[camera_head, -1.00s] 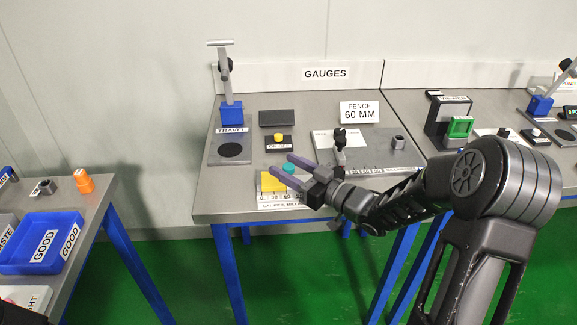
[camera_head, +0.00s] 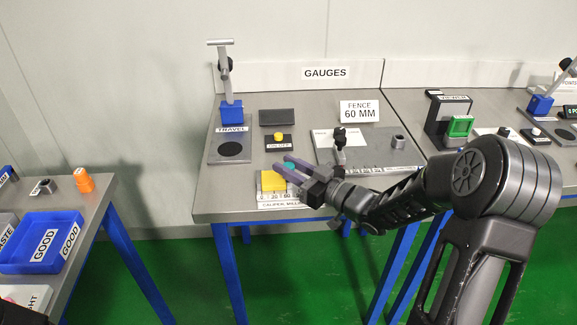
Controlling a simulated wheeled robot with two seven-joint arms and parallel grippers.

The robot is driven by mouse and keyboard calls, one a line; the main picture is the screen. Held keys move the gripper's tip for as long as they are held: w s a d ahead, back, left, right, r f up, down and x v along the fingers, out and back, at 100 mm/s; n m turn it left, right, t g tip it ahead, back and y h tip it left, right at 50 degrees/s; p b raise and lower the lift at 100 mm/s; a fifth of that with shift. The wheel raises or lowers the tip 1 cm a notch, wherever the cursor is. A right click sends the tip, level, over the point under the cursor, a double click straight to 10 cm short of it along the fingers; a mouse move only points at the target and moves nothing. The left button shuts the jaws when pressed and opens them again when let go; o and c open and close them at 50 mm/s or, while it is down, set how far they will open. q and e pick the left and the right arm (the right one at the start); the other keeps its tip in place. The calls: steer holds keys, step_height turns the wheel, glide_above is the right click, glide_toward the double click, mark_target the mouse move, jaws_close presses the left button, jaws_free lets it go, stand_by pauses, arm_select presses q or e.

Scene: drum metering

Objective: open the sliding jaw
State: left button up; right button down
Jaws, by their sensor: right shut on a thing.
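The caliper gauge lies near the front edge of the gauges table, with a white scale strip (camera_head: 277,201) lettered along its front. A yellow block (camera_head: 273,181) stands on its left part. A small teal piece (camera_head: 289,164), apparently on the sliding jaw, shows between the purple fingers of my right gripper (camera_head: 281,162). The right gripper is shut on this teal piece, and its fingers and body hide much of the caliper's right part. I cannot see how wide the gap beside the yellow block is.
Behind the caliper are a yellow button box (camera_head: 278,143) and a dark block (camera_head: 276,117). The blue travel gauge (camera_head: 231,113) stands at left. A grey fence plate (camera_head: 375,150) with a dark upright knob lies close right. A blue GOOD tray (camera_head: 35,245) sits on the left table.

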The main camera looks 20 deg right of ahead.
steer(key=shift+d, duration=0.1)
stand_by(0.8)
steer(key=d, duration=0.1)
steer(key=s+d, duration=0.1)
steer(key=d, duration=0.1)
steer(key=shift+s+d, duration=0.15)
steer(key=shift+d, duration=0.1)
steer(key=shift+a, duration=0.25)
arm_select(q)
steer(key=shift+s+d+f, duration=0.1)
steer(key=shift+s+d, duration=0.05)
steer(key=shift+d, duration=0.3)
steer(key=shift+s+d+f, duration=0.1)
steer(key=shift+s+d, duration=0.05)
steer(key=shift+d, duration=0.25)
arm_select(e)
steer(key=c, duration=1.1)
jaws_free()
steer(key=shift+c, duration=0.2)
steer(key=shift+d, duration=0.1)
steer(key=b+v, duration=0.1)
steer(key=v, duration=0.6)
steer(key=shift+s+d, duration=0.15)
steer(key=shift+s, duration=0.15)
arm_select(q)
steer(key=shift+f, duration=0.3)
